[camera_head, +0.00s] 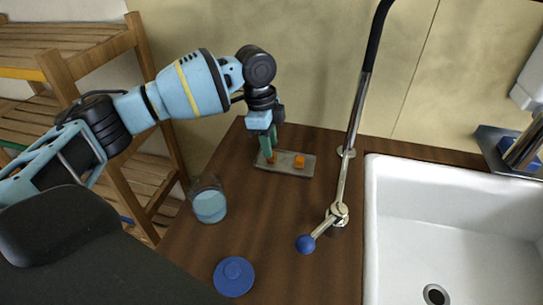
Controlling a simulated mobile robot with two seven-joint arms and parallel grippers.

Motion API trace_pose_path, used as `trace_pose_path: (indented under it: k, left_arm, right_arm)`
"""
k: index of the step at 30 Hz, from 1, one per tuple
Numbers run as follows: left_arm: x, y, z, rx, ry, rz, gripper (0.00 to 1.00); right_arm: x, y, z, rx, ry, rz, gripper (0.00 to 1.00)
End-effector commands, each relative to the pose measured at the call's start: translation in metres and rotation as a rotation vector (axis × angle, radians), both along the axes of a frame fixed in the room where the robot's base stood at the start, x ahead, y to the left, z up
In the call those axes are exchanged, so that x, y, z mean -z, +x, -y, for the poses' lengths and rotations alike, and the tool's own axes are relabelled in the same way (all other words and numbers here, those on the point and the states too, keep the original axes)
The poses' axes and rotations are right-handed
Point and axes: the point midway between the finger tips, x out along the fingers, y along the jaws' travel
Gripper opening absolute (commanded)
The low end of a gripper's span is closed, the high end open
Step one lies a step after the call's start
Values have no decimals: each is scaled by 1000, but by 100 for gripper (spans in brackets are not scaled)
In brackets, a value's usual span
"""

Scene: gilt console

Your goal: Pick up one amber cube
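A small grey tray (285,169) lies on the brown counter near the back wall. One amber cube (299,161) sits on the right half of the tray, clear of the gripper. A second amber cube (272,158) shows partly at the left end of the tray, right at the tips of my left gripper (267,156). My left gripper points down over this cube with its green fingers. The fingers hide part of the cube, and I cannot tell whether they are closed on it. My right gripper is not in view.
A glass (209,203) with pale blue contents stands on the counter's left side. A blue round lid (234,277) lies in front. A tall faucet (339,211) with a blue knob rises right of the tray. A white sink (390,235) fills the right. Wooden shelves (130,165) stand left.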

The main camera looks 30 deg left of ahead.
Motion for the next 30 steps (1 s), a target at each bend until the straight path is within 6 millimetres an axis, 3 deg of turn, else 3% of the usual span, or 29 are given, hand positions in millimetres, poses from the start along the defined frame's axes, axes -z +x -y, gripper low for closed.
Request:
trace_pose_path:
  k: [6,13,21,30]
  left_arm:
    - [22,1,3,0,0,0,33]
    - [23,1,3,0,0,1,33]
    - [22,1,3,-1,0,1,0]
    - [18,1,3,0,-1,2,0]
  right_arm:
    - [-2,4,0,0,1,8,0]
    - [-3,5,0,1,2,11,0]
    - [-2,5,-1,2,3,10,0]
    - [-2,5,-1,2,3,10,0]
